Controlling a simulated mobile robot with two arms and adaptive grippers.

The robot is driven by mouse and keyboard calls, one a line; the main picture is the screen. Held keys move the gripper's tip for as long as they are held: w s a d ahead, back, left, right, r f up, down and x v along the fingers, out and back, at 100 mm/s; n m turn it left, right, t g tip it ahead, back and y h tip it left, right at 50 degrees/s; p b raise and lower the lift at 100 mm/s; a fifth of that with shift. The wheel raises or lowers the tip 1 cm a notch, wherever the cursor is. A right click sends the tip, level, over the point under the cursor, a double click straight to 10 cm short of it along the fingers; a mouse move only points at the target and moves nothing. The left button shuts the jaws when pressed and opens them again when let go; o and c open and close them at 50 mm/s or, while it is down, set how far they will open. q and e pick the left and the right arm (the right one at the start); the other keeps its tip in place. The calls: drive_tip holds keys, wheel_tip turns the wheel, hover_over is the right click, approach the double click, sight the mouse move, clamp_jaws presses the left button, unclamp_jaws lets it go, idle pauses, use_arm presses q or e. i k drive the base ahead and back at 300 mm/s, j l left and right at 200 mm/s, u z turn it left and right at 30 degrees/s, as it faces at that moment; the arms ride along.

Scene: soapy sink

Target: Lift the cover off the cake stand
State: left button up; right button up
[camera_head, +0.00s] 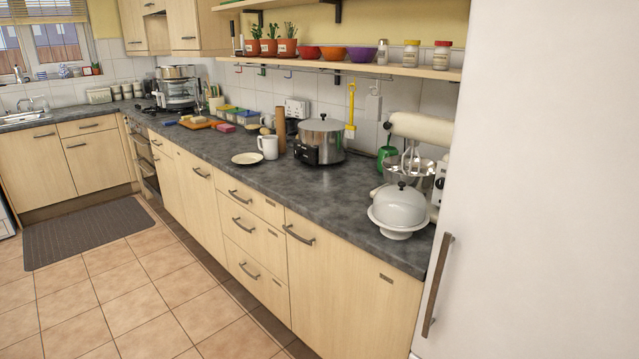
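The cake stand (403,234) stands on the grey counter at its right end, close to the tall white fridge. Its white domed cover (402,208) sits on it, with a small dark knob on top. The dome covers whatever is on the stand. Neither of my grippers is in view.
A stand mixer (420,130) with a metal whisk is right behind the cake stand. A slow cooker (320,140), a white mug (267,147) and a plate (247,158) stand farther left on the counter (300,190). The tiled floor (150,300) in front is clear except for a dark mat (90,238).

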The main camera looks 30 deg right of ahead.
sight(401, 205)
drive_tip(key=i+j+z, duration=0.1)
drive_tip(key=i, duration=0.7)
drive_tip(key=i+j, duration=0.15)
drive_tip(key=i, duration=0.6)
drive_tip(key=l+z, duration=0.05)
